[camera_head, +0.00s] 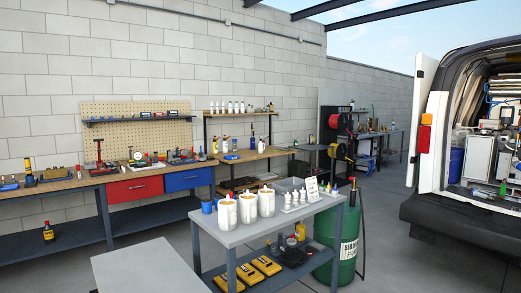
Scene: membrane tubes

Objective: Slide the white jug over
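Three white jugs stand upright in a row on a grey metal table. The nearest white jug (227,215) is at the left, the middle white jug (248,208) is beside it, and the third white jug (266,203) is farthest right. I cannot tell which one the task means. The grey table (240,236) has bare top in front of the jugs. Neither of my grippers shows in this view, and nothing is seen touching the jugs.
Small white bottles (295,197) and a white sign (312,189) stand right of the jugs. A blue cup (207,206) is at their left. Yellow cases (247,273) lie on the lower shelf. A green drum (337,240) stands at the table's right end.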

